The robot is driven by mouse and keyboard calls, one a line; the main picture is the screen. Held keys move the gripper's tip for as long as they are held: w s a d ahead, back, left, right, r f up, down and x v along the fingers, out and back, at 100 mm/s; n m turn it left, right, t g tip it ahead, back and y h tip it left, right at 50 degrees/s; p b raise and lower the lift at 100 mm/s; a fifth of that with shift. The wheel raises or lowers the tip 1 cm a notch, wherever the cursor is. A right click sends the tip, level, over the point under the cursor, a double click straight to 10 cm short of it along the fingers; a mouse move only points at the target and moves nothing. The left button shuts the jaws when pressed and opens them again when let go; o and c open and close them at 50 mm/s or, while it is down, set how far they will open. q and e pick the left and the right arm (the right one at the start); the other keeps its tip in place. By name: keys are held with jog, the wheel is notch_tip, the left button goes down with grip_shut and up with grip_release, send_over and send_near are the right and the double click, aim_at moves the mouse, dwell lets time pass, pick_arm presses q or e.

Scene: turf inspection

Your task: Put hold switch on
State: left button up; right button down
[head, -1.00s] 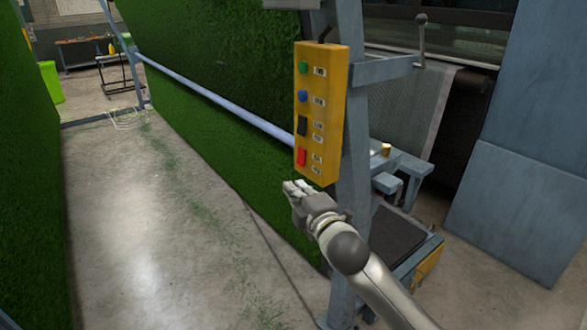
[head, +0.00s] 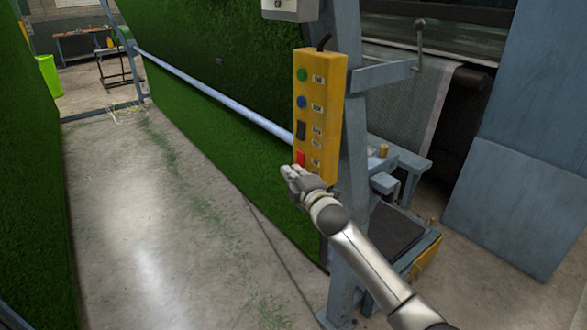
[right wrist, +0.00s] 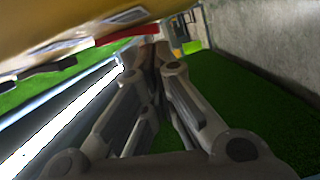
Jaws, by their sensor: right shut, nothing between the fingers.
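A yellow control box (head: 328,120) hangs on a grey-blue post. On its front are a green button (head: 302,75), a blue button (head: 301,102), a black rocker switch (head: 300,130) and a red switch (head: 300,157), with small labels too blurred to read. My right gripper (head: 288,172) is shut and empty at the box's lower end, just below the red switch. In the right wrist view its fingertips (right wrist: 150,50) are together near the red switch (right wrist: 128,36); I cannot tell whether they touch it. My left gripper is not in view.
The post (head: 352,200) stands right behind the box. A long pale bar (head: 215,97) runs along the green turf wall (head: 215,160). A machine with a grey mesh roll (head: 410,110) is at the right.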

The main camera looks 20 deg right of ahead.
jog(key=shift+w+f, duration=0.1)
dwell(0.3)
jog(key=shift+w+d+f+n+b, duration=0.1)
jog(key=shift+d+n+b, duration=0.4)
jog(key=shift+b, duration=0.1)
jog(key=shift+a+f, duration=0.1)
